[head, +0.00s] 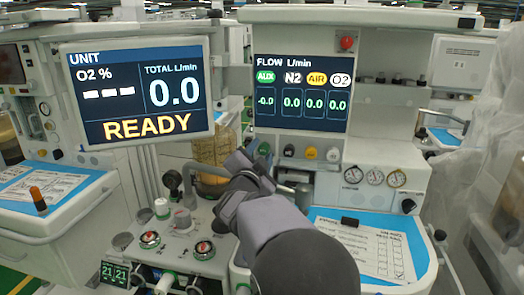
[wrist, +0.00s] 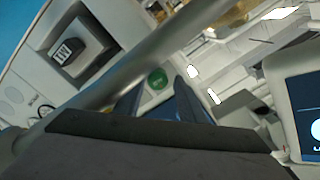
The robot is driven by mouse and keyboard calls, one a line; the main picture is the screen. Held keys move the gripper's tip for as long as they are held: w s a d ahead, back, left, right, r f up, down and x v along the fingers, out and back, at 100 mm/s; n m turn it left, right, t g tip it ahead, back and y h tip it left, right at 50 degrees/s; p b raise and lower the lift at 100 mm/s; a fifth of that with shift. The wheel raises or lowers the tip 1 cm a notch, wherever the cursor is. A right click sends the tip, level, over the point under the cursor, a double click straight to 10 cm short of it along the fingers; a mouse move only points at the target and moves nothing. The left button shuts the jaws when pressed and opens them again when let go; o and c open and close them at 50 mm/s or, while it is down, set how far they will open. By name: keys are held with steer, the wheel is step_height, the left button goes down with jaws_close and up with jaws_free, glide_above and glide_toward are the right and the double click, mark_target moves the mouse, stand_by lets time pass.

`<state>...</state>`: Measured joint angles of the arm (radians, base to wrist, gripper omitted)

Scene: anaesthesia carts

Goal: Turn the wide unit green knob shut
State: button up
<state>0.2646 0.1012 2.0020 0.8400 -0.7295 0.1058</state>
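A round green knob (wrist: 157,79) shows in the wrist view on a pale panel, just beyond the gap between my fingertips. In the head view, a green knob (head: 264,149) stands at the left end of a row of knobs under the flow screen (head: 300,92), partly behind my arm. My gripper (wrist: 157,95) is open, its two dark fingers apart and pointing toward the knob. I see no contact with the knob; the exact distance is hard to tell. In the head view my arm hides the fingertips.
A grey bar (wrist: 170,45) crosses the wrist view close to my fingers. Black (head: 288,151), yellow (head: 311,153) and white (head: 333,154) knobs stand right of the green one. A black switch (wrist: 70,50) sits at upper left. A blue-topped tray (head: 420,262) is at right.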

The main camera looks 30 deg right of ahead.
steer(key=shift+v, duration=3.2)
